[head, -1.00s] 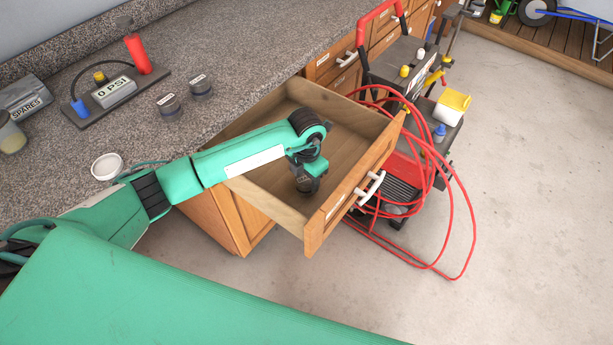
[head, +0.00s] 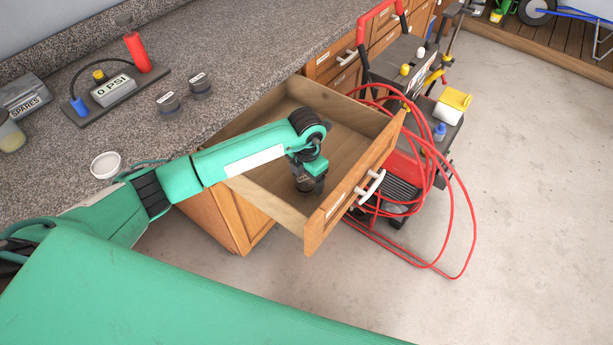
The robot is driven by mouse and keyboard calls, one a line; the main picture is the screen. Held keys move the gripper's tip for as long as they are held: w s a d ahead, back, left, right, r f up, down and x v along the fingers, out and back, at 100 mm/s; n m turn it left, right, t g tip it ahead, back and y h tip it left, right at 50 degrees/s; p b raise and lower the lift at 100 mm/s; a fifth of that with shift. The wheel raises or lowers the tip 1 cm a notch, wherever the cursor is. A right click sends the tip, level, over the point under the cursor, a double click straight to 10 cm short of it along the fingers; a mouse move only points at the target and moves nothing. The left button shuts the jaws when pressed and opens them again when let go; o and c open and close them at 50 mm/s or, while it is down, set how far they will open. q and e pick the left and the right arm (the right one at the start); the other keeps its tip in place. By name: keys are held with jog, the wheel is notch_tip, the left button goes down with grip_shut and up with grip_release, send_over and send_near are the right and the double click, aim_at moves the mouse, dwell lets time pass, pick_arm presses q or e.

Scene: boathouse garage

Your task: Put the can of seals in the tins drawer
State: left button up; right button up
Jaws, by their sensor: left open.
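The open wooden drawer (head: 372,176) is pulled out from under the counter. My left gripper (head: 309,181) reaches down inside it, with its jaws open. A small dark can (head: 309,187) shows at the gripper's tips, low in the drawer; it looks like the tins on the counter. Its label cannot be read, and the gripper partly hides it. I cannot tell whether the can touches the fingers. My right gripper is not in view.
Two dark lidded tins (head: 168,104) (head: 199,84) stand on the granite counter (head: 240,55), near a gauge board (head: 115,92) and a white dish (head: 106,165). A compressor with red hose (head: 470,215) stands close behind the drawer. Floor at right is clear.

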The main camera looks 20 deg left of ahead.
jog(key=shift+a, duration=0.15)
pick_arm(q)
notch_tip(320, 180, up, 14)
jog(key=b, duration=0.1)
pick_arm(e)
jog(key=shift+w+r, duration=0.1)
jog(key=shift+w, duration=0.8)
pick_arm(q)
jog(key=shift+f, duration=0.1)
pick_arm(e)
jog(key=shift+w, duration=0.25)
pick_arm(q)
jog(key=shift+c, duration=0.6)
jog(key=c, duration=1.4)
grip_shut()
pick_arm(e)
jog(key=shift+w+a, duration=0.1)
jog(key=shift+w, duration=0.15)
